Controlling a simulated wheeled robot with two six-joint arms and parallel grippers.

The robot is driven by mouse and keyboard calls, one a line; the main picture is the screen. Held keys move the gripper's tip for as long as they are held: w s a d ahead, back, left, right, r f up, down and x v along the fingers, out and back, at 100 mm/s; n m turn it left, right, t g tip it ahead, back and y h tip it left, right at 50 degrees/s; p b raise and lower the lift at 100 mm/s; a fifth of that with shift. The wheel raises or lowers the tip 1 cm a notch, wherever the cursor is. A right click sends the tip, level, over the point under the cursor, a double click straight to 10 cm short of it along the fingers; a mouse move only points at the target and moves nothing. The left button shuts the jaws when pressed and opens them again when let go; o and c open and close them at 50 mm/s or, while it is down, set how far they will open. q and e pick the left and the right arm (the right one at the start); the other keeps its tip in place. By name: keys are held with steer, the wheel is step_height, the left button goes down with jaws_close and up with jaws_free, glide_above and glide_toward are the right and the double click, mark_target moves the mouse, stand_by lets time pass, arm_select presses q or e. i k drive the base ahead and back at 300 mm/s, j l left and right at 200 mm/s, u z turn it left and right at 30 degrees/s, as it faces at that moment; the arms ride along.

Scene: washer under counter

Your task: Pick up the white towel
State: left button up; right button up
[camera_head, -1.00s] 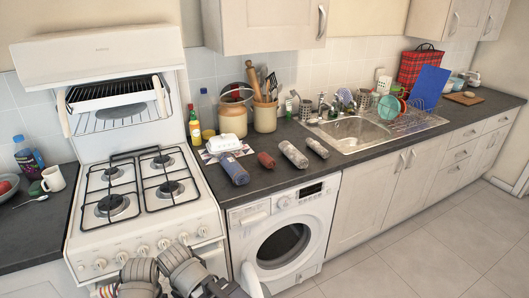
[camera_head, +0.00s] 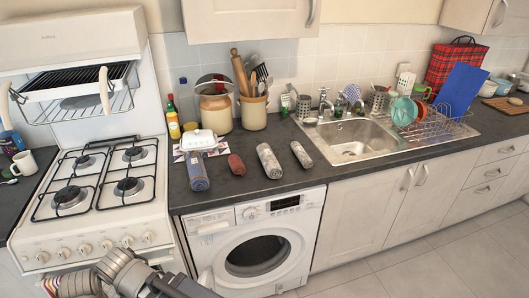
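I cannot tell for sure which pale roll is the white towel. No gripper touches any roll. Grey arm parts of mine show at the bottom left, below the counter and in front of the stove. The fingers of both grippers are not visible.
The washer (camera_head: 308,222) stands under the counter (camera_head: 340,178). A white butter dish (camera_head: 198,140) and jars (camera_head: 216,112) stand behind the rolls. The sink (camera_head: 350,140) is to the right, the stove (camera_head: 100,190) to the left. Floor is free at the right.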

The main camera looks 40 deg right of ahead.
mark_target(272, 166)
steer(key=k+l, duration=0.1)
steer(key=l, duration=0.35)
steer(key=k+l+u, duration=0.1)
steer(key=l, duration=0.3)
steer(key=k+l, duration=0.1)
steer(key=l, duration=0.35)
steer(key=k+l+u, duration=0.1)
steer(key=l, duration=0.3)
steer(key=k+l, duration=0.15)
steer(key=l, duration=0.25)
steer(key=k+l+u, duration=0.1)
steer(key=l, duration=0.35)
steer(key=k, duration=0.05)
